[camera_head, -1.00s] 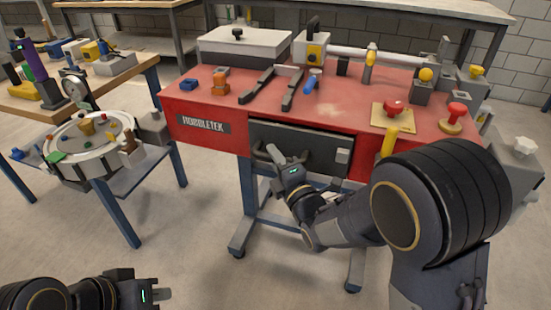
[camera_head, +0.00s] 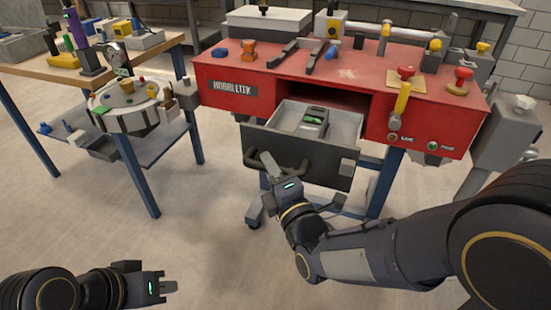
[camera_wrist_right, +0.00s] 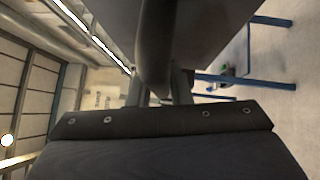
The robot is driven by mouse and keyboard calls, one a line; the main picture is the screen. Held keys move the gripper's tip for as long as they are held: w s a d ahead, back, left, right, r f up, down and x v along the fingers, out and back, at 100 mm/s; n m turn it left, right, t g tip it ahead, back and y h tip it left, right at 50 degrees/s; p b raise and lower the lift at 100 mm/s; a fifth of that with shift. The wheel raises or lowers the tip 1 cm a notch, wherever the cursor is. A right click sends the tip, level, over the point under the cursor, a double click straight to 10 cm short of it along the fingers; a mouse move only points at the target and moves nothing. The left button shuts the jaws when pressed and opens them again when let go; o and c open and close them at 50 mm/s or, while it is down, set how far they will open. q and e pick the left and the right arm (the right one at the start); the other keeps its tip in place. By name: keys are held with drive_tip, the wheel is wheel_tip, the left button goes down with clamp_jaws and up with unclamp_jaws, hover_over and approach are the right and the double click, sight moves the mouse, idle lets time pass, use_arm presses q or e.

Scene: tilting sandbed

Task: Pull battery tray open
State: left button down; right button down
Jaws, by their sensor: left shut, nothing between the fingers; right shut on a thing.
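The battery tray (camera_head: 300,156) is a dark-fronted drawer pulled out from the red bench, with a pale inside. A dark battery-like block with a green patch (camera_head: 314,120) lies in it. A dark bar handle (camera_head: 292,169) runs across the left part of its front. My right gripper (camera_head: 268,164) is shut on the handle near its left end. The handle (camera_wrist_right: 155,50) also shows in the right wrist view, passing between the fingers. My left gripper (camera_head: 170,287) is shut and empty at the lower left, well away from the bench.
The red bench (camera_head: 225,70) carries clamps, knobs and a yellow handle (camera_head: 402,100) hanging at its front, right of the tray. A wooden table (camera_head: 60,68) with a round device (camera_head: 125,95) stands left. The floor before the tray is open.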

use_arm(q)
drive_tip(key=shift+s+a, duration=0.1)
drive_tip(key=shift+s, duration=0.25)
use_arm(e)
drive_tip(key=shift+s+a, duration=0.25)
drive_tip(key=shift+s, duration=0.6)
drive_tip(key=c, duration=1.3)
unclamp_jaws()
use_arm(q)
drive_tip(key=shift+r+p, duration=0.35)
drive_tip(key=shift+p, duration=0.05)
use_arm(e)
drive_tip(key=v, duration=0.7)
drive_tip(key=shift+s+d, duration=0.2)
drive_tip(key=shift+s, duration=0.15)
